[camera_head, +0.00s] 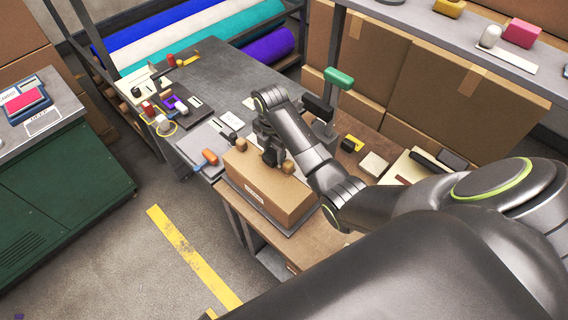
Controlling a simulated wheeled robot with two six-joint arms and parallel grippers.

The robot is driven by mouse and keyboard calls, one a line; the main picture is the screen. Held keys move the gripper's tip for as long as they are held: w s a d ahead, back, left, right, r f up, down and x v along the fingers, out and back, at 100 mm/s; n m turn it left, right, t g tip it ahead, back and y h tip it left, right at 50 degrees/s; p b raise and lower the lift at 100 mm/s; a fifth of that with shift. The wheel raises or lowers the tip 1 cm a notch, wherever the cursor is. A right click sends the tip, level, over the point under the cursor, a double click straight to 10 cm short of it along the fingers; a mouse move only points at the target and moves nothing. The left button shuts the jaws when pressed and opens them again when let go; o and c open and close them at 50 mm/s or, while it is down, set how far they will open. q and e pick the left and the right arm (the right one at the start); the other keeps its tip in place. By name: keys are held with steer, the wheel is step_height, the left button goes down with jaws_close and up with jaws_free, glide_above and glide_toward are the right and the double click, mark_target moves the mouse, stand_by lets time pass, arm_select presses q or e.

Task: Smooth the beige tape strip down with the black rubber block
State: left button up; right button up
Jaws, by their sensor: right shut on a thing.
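My right gripper (270,146) reaches in from the right and points down over the top of a brown cardboard box (296,199). It is shut on a small dark block, which looks like the black rubber block (270,158), just at or above the box top; I cannot tell whether it touches. Two round wooden knobs (288,167) show on either side of the gripper. The beige tape strip cannot be told apart from the brown box top, and the gripper covers part of that top. My left gripper is out of view.
A stand with a green handle (338,78) rises behind the gripper. A yellow-and-black item (352,143) and a beige square pad (373,164) lie right of my forearm. An orange-handled tool (209,157) lies left of the box. Felt rolls (192,37) lie at the back.

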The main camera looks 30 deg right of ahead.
steer(key=shift+f, duration=0.3)
steer(key=shift+w+a+b, duration=0.2)
steer(key=shift+w+b, duration=0.1)
steer(key=shift+w, duration=0.3)
steer(key=shift+w+a+b, duration=0.2)
steer(key=shift+w+b, duration=0.1)
steer(key=shift+w, duration=0.3)
steer(key=shift+s+r, duration=0.1)
steer(key=shift+s+d+p, duration=0.25)
steer(key=shift+s+p, duration=0.4)
steer(key=shift+p, duration=0.45)
steer(key=shift+s+d, duration=0.1)
steer(key=shift+s, duration=0.2)
steer(key=shift+s+d, duration=0.1)
steer(key=shift+s, duration=0.15)
steer(key=shift+f, duration=0.2)
